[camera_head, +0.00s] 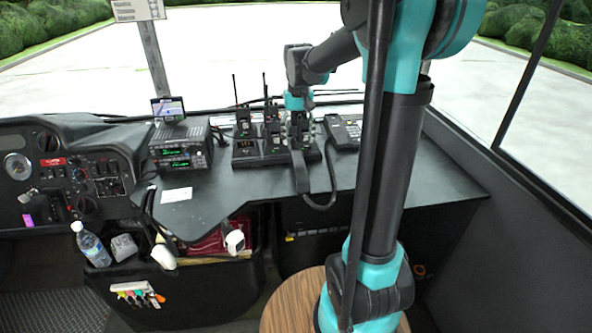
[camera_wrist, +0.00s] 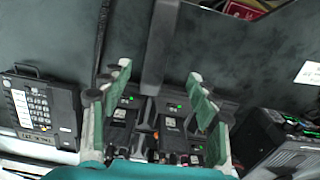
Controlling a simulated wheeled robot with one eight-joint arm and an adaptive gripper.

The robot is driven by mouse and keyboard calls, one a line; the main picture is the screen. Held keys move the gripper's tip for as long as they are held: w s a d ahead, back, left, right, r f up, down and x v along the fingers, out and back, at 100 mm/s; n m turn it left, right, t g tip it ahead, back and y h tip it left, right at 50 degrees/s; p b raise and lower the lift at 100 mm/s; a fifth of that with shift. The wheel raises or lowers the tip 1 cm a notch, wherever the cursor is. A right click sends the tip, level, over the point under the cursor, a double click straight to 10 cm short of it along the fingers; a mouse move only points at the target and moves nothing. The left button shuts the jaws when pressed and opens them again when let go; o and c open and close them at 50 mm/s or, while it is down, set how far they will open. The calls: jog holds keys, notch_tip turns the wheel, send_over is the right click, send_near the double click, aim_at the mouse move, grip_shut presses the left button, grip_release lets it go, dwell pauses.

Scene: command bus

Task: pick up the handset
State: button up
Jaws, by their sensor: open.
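A long dark bar that looks like the handset (camera_head: 301,174) leans or lies from the radio charger toward the front of the dark counter. A black cord loops beside it toward the keypad phone (camera_head: 343,131). In the wrist view the handset (camera_wrist: 159,45) runs up from between my fingers, and the phone (camera_wrist: 45,106) is at left. My gripper (camera_head: 299,128) is over the charger, its green-padded fingers (camera_wrist: 158,76) apart on either side of the bar's near end. Whether they touch it cannot be told. The bar's upper end is partly hidden in the head view.
The charger (camera_head: 246,161) holds several upright radios with thin antennas close around my gripper. A radio unit (camera_head: 182,147) with a green display stands to its left, with a white card (camera_head: 176,194) in front. The counter right of the phone is clear up to the window.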

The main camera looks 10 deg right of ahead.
aim_at(299, 164)
jog(key=f, duration=1.1)
jog(key=shift+s+d+f, duration=0.1)
jog(key=shift+d+f, duration=0.1)
jog(key=shift+f, duration=0.05)
grip_shut()
